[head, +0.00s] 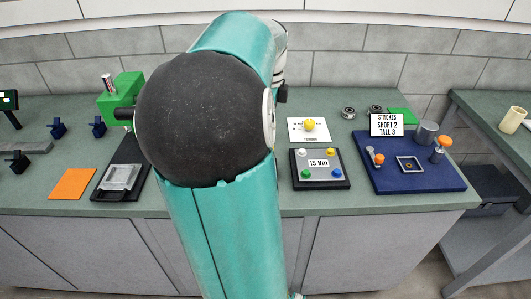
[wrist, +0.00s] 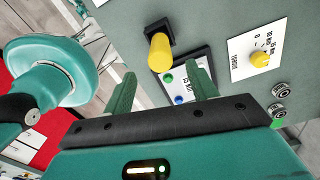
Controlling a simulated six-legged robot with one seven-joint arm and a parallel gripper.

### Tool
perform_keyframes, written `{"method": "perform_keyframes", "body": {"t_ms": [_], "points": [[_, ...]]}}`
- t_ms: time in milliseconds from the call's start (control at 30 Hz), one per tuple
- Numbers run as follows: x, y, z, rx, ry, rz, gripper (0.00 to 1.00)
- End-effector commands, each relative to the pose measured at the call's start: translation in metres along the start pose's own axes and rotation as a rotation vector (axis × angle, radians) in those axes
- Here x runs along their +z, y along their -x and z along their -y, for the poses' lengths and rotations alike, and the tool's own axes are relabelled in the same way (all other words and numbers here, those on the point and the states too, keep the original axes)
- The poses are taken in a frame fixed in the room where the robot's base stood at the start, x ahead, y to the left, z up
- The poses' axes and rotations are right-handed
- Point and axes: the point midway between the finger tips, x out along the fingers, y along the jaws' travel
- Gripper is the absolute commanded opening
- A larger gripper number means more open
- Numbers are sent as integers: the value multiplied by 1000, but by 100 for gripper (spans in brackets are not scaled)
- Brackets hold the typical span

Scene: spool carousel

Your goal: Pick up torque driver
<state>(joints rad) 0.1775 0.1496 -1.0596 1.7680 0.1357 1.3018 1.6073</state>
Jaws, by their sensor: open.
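The torque driver appears to be the piece with a yellow handle (wrist: 160,54) and a black square part at its far end, in the upper middle of the wrist view. My gripper (wrist: 163,88) is open and empty, its two green fingers spread apart. The yellow handle lies ahead of the gap between them, apart from both. The depth between fingers and handle is hard to judge. In the head view my arm's large dark joint and teal link hide the driver and my gripper.
A "15 Nm" panel with coloured buttons (head: 320,178) sits close to the handle. A torque card with a yellow knob (head: 309,125) lies behind it. A blue board (head: 425,180) with pegs is right; an orange square (head: 72,184) is left. Two bearings (wrist: 280,90) lie near the card.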

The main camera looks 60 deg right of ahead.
Motion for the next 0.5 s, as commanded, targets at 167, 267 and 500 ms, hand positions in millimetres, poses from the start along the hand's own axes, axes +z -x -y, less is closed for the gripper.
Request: {"method": "perform_keyframes", "body": {"t_ms": [167, 267, 500], "points": [[1, -34, 0, 4, 4, -2, 58], [1, -44, 0, 3, 6, -2, 58], [3, -68, 2, 3, 7, -3, 58]]}}
